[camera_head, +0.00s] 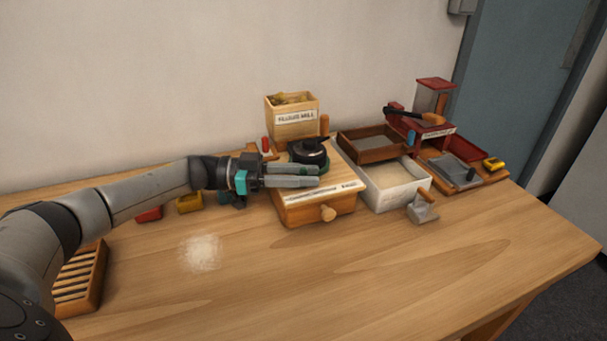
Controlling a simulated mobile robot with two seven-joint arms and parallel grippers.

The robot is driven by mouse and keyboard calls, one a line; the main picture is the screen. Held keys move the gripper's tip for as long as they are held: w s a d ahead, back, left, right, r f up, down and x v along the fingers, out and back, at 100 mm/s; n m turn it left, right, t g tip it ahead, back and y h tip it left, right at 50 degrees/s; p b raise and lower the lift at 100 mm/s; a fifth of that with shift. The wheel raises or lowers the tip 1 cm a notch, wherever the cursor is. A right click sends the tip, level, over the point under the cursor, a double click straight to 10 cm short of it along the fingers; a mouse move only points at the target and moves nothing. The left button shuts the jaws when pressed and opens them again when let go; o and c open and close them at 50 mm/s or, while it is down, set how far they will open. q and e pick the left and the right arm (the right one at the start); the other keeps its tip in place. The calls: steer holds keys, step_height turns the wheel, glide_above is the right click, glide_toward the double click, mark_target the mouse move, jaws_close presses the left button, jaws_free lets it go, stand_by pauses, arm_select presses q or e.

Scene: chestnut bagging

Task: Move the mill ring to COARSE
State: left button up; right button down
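The mill is a wooden box (312,213) with a round front knob (327,213). On its top sits a round black part (307,152) with a dark green ring (325,165) around its base, which seems to be the mill ring. A pale label strip (315,195) runs along the front edge; its writing is too small to read, so the ring's setting cannot be told. My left gripper (318,176) lies over the front left of the mill top, fingers pointing right, just in front of the ring and hiding part of it. Whether the fingers touch it is unclear. My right gripper is out of view.
A wooden bin (292,128) stands behind the mill. To the right are a brown tray (352,152), a white tub (398,197), a metal scoop (423,212) and a red machine (432,98). A slotted wooden rack (92,275) is at left.

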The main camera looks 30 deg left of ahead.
arm_select(q)
steer(key=v, duration=0.7)
steer(key=shift+a, duration=0.25)
steer(key=shift+s, duration=0.1)
